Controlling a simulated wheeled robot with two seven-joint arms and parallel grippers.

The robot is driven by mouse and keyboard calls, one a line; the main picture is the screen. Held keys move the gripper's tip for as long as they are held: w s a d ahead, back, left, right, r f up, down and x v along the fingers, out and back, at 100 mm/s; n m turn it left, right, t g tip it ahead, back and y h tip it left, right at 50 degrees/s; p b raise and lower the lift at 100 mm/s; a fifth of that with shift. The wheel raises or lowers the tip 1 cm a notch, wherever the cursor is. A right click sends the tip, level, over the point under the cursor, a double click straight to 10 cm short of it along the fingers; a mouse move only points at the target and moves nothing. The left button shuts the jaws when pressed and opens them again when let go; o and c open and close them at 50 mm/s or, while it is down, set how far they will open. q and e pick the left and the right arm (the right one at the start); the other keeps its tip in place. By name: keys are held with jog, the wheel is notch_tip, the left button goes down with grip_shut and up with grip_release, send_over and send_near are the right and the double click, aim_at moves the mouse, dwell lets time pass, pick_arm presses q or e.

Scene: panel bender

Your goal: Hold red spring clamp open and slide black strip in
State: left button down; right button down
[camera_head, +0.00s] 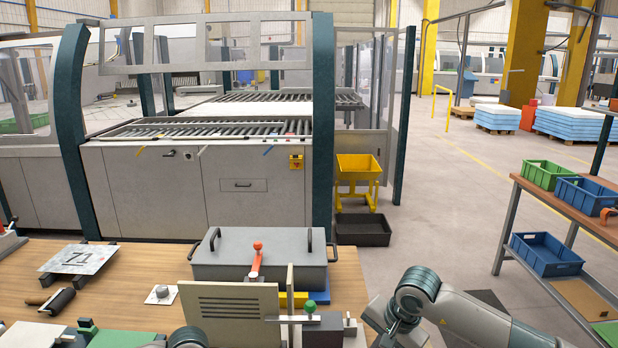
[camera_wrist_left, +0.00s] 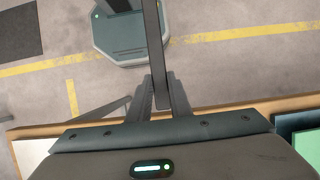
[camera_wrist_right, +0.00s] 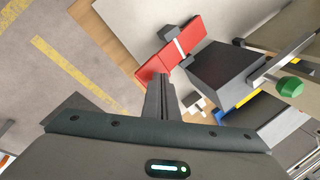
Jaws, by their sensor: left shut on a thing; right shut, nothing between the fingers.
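A black strip (camera_wrist_left: 153,42) stands out from my left gripper (camera_wrist_left: 162,95), which is shut on it in the left wrist view. The strip runs up past the top edge of that view. The red spring clamp (camera_wrist_right: 186,36) shows in the right wrist view, beside a dark block (camera_wrist_right: 215,75). My right gripper (camera_wrist_right: 160,88) is shut and empty, its fingertips close to the near end of the clamp. I cannot tell whether they touch it. In the head view I cannot make out the clamp or the strip.
A grey lidded box (camera_head: 262,270) with a red-handled toggle stands on the wooden table (camera_head: 130,268). A beige slotted panel (camera_head: 230,318) and a green knob (camera_head: 310,307) stand in front.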

dwell(0.8)
pick_arm(q)
jog(key=w+d+r+n+t+h, duration=0.1)
jog(key=w+n, duration=0.4)
jog(key=w, duration=0.2)
jog(key=w+d+r+n+t+h, duration=0.1)
jog(key=w+r+n+t+h, duration=0.1)
jog(key=w+n, duration=0.4)
jog(key=w+d+r+n+t+h, duration=0.1)
jog(key=w+d+n, duration=0.1)
jog(key=w+n, duration=0.4)
jog(key=shift+w+r+h, duration=0.15)
jog(key=shift+w+r, duration=0.05)
jog(key=shift+w, duration=0.4)
jog(key=shift+w+r+h, duration=0.15)
jog(key=shift+w+r, duration=0.05)
jog(key=shift+w, duration=0.35)
jog(key=shift+w+a+r+n+t, duration=0.15)
jog(key=shift+w+n+t, duration=0.15)
jog(key=shift+w+n, duration=0.15)
jog(key=shift+s+f, duration=0.1)
jog(key=shift+f, duration=0.1)
jog(key=shift+f, duration=2.4)
